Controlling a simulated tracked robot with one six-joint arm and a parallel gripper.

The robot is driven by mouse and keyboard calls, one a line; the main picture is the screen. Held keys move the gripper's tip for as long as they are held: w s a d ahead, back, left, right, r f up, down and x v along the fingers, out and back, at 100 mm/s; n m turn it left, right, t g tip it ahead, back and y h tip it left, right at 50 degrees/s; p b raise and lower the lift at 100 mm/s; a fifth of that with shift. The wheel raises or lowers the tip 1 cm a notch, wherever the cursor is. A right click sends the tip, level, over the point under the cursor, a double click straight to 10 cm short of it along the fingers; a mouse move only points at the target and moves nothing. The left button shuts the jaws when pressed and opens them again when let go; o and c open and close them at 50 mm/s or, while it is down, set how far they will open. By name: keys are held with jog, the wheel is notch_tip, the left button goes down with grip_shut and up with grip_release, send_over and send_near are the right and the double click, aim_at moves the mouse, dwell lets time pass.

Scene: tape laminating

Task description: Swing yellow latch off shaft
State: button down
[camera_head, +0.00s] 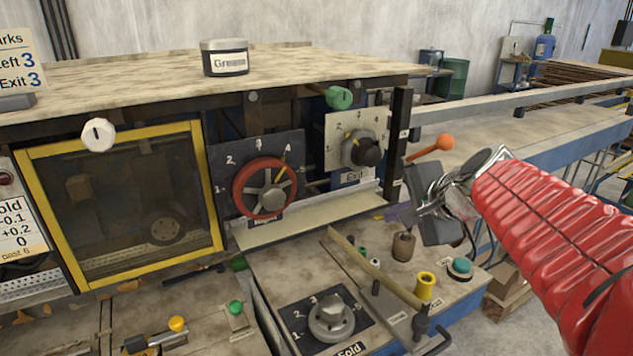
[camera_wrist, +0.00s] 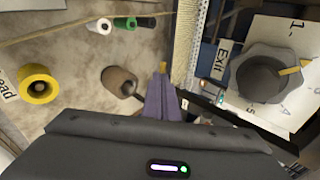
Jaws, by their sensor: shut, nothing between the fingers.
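My gripper (camera_head: 394,214) is at the right of the head view, below the Exit dial; its dark body covers part of the bench behind it. In the wrist view its purple fingers (camera_wrist: 161,97) are together and empty. A small yellow piece (camera_wrist: 163,67) shows just at the fingertips; I cannot tell if it is the latch or if they touch. A long pale yellow bar (camera_head: 370,262) slants across the bench to a yellow ring-shaped part (camera_head: 425,287). That part also shows in the wrist view (camera_wrist: 38,84), left of the fingers. No latch around a shaft is clearly seen.
A brown cylinder (camera_head: 403,246) stands on the bench close to my gripper. The Exit dial (camera_head: 364,150) and an orange knob (camera_head: 443,142) are nearby. A teal button (camera_head: 460,267) lies at the right, and the Fold dial (camera_head: 331,316) at the front.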

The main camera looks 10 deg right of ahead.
jog(key=shift+w+a, duration=0.25)
jog(key=shift+w, duration=0.3)
jog(key=shift+w+a, duration=0.25)
jog(key=shift+w, duration=0.25)
jog(key=shift+w+a, duration=0.1)
jog(key=shift+w, duration=0.45)
jog(key=shift+s+a, duration=0.3)
jog(key=shift+s, duration=0.2)
jog(key=s, duration=0.1)
jog(key=s+a, duration=0.1)
jog(key=s, duration=0.1)
jog(key=shift+a+r, duration=0.15)
jog(key=s+a+r, duration=0.3)
jog(key=s+r, duration=0.3)
jog(key=shift+s, duration=0.15)
